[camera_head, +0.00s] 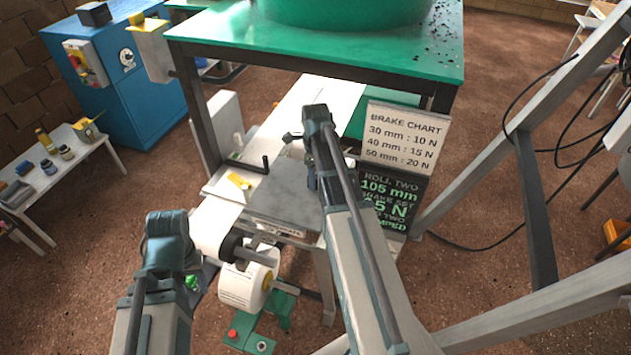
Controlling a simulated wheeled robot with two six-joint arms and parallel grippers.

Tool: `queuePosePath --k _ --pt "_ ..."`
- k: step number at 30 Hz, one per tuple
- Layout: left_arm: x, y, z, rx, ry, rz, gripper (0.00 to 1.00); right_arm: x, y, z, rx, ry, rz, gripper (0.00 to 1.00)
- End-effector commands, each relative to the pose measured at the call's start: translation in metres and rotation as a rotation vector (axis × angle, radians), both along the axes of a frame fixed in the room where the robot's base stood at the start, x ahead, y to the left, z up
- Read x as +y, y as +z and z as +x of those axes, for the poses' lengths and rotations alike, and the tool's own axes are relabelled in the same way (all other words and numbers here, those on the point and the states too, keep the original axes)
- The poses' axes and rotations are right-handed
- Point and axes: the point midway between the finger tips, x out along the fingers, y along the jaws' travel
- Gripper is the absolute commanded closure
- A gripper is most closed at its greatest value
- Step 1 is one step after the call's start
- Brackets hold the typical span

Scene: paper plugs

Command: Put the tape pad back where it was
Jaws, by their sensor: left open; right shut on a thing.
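My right arm reaches up over the bench (283,193). Its gripper (294,141) is near the back of the grey plate, partly hidden behind the arm. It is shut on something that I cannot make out. A small yellow piece (238,181) lies on the white bench top, left of the grey plate; I cannot tell whether it is the tape pad. My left arm (165,245) is at the lower left, beside the paper rolls. Its gripper is open and mostly hidden by the arm, apart from the bench.
A printed paper roll (246,287) hangs on a spindle at the bench front. A brake chart (403,135) stands at the right above a dark sign (392,195). A green-topped table (330,45) overhangs behind. A side table (58,165) with small items is at left.

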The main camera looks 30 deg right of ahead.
Motion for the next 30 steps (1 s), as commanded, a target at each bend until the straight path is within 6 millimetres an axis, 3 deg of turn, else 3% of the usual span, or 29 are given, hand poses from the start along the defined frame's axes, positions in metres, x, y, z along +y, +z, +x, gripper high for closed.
queuePosePath --k 9,10,15,30 --pt "0.000 -0.003 0.000 0.000 0.000 0.000 0.52 0.000 -0.003 0.000 0.000 0.000 0.000 0.82" --pt "0.000 -0.002 0.000 0.000 0.000 0.000 0.52 0.000 -0.002 0.000 0.000 0.000 0.000 0.34" --pt "0.000 -0.001 0.000 0.000 0.000 0.000 0.52 0.000 -0.001 0.000 0.000 0.000 0.000 0.08" --pt "0.000 0.009 0.000 0.000 0.000 0.000 0.52 0.000 0.009 0.000 0.000 0.000 0.000 0.08"
